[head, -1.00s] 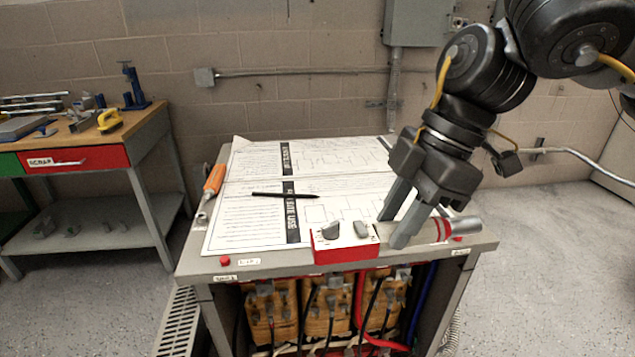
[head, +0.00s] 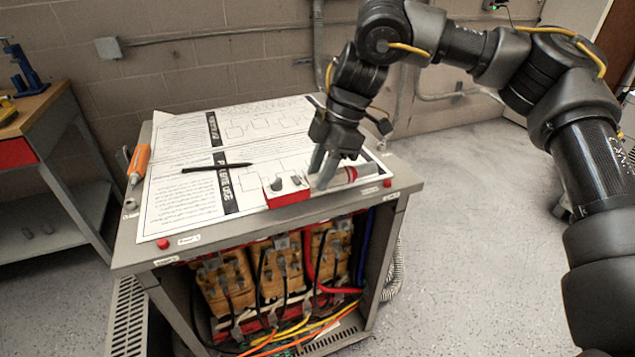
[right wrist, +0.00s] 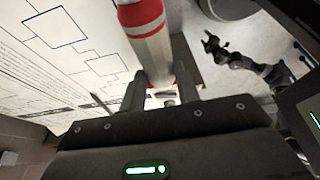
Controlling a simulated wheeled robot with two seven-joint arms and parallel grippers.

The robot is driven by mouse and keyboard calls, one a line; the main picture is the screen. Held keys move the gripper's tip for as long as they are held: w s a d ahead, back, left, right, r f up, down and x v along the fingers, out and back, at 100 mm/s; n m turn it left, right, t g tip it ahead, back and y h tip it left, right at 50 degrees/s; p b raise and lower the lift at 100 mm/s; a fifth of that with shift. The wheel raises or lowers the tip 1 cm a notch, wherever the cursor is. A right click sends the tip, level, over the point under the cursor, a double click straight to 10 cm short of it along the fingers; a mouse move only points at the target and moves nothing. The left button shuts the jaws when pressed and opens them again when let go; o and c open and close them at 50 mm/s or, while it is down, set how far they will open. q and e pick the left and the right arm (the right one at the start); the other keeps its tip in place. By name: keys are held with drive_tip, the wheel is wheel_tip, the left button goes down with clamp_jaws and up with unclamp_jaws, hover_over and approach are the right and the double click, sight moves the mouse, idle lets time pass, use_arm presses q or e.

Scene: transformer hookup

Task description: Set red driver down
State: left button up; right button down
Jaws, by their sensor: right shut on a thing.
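The red driver (head: 350,174), light grey with red bands, is at the right front part of the bench top. My right gripper (head: 321,172) is shut on it, fingers pointing down, just right of a red-fronted box. In the right wrist view the driver (right wrist: 150,45) sticks out from between the fingers (right wrist: 158,95), its red band at the top. The driver is close to the bench top; I cannot tell whether it touches. The left gripper is not in the head view. A dark arm in the right wrist view is too small to read its jaws.
The grey bench (head: 200,247) carries printed diagram sheets (head: 190,150), a black pen (head: 217,168), an orange-handled tool (head: 139,162) and the red-fronted box (head: 287,194). A red button (head: 387,183) sits near the right corner. Wires and coils fill the open front below.

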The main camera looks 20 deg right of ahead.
drive_tip(key=shift+w+d+f, duration=0.1)
drive_tip(key=shift+w+f, duration=0.15)
drive_tip(key=shift+f, duration=0.65)
drive_tip(key=shift+w+f, duration=0.2)
drive_tip(key=shift+f, duration=0.9)
drive_tip(key=c, duration=1)
unclamp_jaws()
drive_tip(key=shift+c, duration=0.2)
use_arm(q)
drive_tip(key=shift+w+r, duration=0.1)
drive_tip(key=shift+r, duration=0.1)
use_arm(e)
drive_tip(key=p+v, duration=0.1)
drive_tip(key=v, duration=0.9)
drive_tip(key=shift+r, duration=0.4)
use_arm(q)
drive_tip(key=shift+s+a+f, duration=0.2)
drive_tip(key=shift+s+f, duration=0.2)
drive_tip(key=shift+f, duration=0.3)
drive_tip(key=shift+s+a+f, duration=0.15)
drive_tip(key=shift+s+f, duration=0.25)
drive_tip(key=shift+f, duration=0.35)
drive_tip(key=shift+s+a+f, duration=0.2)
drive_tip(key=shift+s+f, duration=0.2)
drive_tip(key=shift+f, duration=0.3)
use_arm(e)
drive_tip(key=shift+d+r, duration=0.3)
drive_tip(key=shift+r, duration=0.3)
